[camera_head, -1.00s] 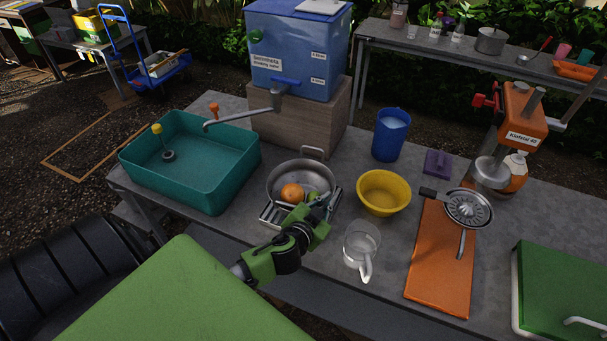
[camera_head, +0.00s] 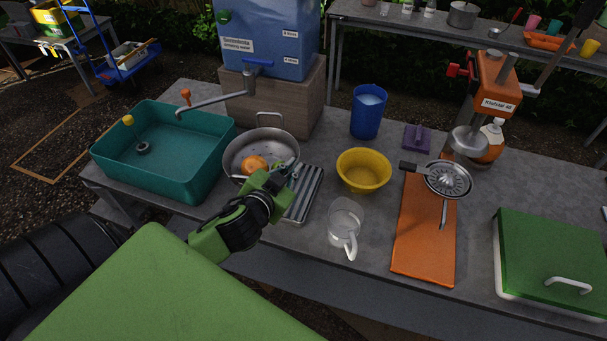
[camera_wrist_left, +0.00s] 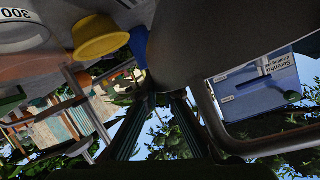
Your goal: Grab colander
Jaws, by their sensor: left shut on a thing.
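The colander (camera_head: 262,143) is a round grey metal pan with loop handles, between the teal basin and the yellow bowl. An orange fruit (camera_head: 254,163) lies in it, with something green partly hidden beside it. My left gripper (camera_head: 286,171) is shut on the near right rim of the colander. In the left wrist view the colander (camera_wrist_left: 205,40) is a large dark grey curve, and my left gripper's fingers (camera_wrist_left: 165,103) reach up to it. My right gripper is not in view.
A ribbed metal rack (camera_head: 306,194) lies right of the colander. The teal basin (camera_head: 190,185) is at left, with a tap arm (camera_head: 215,103) above. The yellow bowl (camera_head: 363,183), a clear jug (camera_head: 345,222) and an orange board (camera_head: 425,240) stand at right. A wooden box (camera_head: 290,105) is behind.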

